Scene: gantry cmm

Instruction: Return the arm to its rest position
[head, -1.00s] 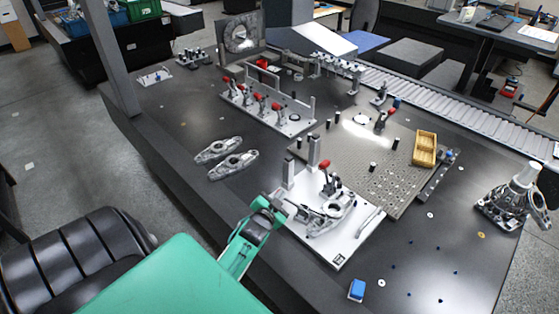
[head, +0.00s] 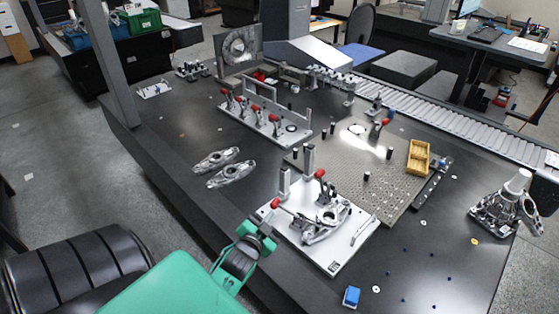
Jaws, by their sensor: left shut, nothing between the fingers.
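My left arm comes in green from the lower left. Its gripper (head: 262,237) is shut and empty, over the table's near edge just left of the white fixture plate (head: 338,262). A small gap shows between the gripper and the plate. The plate bears a grey metal casting (head: 325,228) and two red-handled toggle clamps. One red handle (head: 275,203) lies low, pointing left, close above the gripper. The other red handle (head: 320,173) stands up behind the casting. My right gripper is not in view.
Two loose castings (head: 231,174) lie left on the dark table (head: 165,170). A perforated plate (head: 395,195) with a yellow bin (head: 418,157) is behind the fixture. A dark chair (head: 75,270) stands at lower left.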

